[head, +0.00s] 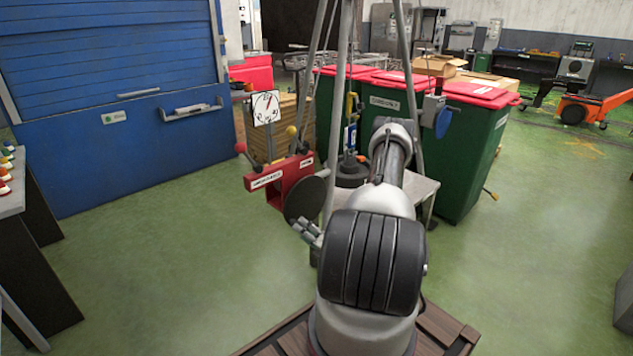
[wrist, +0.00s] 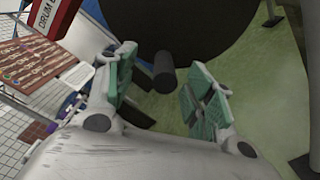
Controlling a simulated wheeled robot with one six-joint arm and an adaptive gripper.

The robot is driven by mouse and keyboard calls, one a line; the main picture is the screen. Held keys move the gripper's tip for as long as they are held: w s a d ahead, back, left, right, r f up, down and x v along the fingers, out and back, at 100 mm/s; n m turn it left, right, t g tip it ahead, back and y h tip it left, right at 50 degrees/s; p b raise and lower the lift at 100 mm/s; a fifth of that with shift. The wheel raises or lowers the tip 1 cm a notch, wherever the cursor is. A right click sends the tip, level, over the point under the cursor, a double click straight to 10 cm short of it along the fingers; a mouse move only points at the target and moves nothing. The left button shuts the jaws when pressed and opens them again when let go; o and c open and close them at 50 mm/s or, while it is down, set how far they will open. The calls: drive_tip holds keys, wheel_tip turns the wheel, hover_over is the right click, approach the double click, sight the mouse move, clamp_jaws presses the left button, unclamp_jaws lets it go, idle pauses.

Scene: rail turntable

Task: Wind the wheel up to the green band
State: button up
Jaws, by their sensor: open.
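The wheel is a dark round disc (head: 302,200) on the red drum unit (head: 284,181); it fills the top of the wrist view (wrist: 185,30). A short dark handle (wrist: 164,72) sticks out from it. My gripper (head: 308,230) is at the disc's lower edge in the head view. In the wrist view my gripper (wrist: 162,82) is open, with its green-padded fingers on either side of the handle and gaps showing on both sides. A white dial (head: 266,107) with a needle stands above the drum unit; I cannot make out a green band on it.
Grey tripod legs (head: 337,110) rise around the drum unit and my arm. Levers with red (head: 240,147) and yellow (head: 291,130) knobs stand near it. Green bins (head: 470,150) are behind at right. The green floor at left is open.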

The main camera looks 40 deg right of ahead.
drive_tip(key=shift+s+d, duration=0.15)
drive_tip(key=shift+s, duration=1.3)
drive_tip(key=shift+s+d, duration=0.1)
drive_tip(key=shift+s, duration=1.3)
drive_tip(key=shift+n, duration=0.3)
drive_tip(key=w, duration=0.8)
drive_tip(key=shift+a+f, duration=0.2)
drive_tip(key=shift+f, duration=0.05)
drive_tip(key=shift+c, duration=0.2)
clamp_jaws()
drive_tip(key=shift+r, duration=0.1)
